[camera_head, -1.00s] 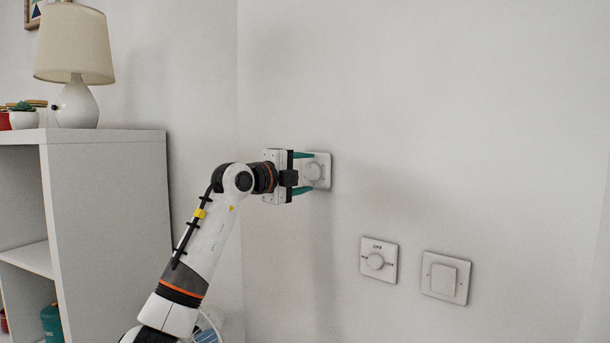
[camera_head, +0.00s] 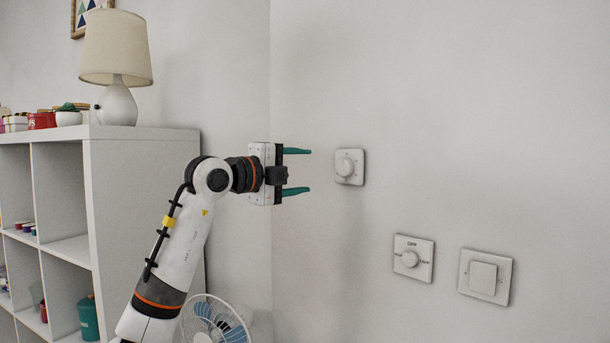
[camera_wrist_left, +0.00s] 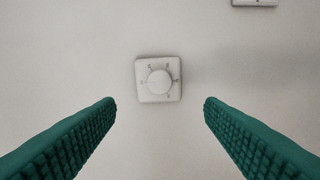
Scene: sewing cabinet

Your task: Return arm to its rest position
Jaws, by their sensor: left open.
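My left gripper (camera_head: 297,171) is open and empty, its two green fingers pointing right toward the wall. It stands apart from the upper dial switch (camera_head: 349,166), a white square plate with a round knob. In the left wrist view, the fingers of my left gripper (camera_wrist_left: 159,104) are spread wide. The dial switch (camera_wrist_left: 159,79) shows between and beyond them, with marks around its knob. My right gripper is not in view.
A second dial plate (camera_head: 413,258) and a rocker switch (camera_head: 484,277) are lower right on the wall. A white shelf (camera_head: 145,190) with a lamp (camera_head: 116,60) stands left, behind my arm. A fan (camera_head: 216,320) is below. The wall area at right is clear.

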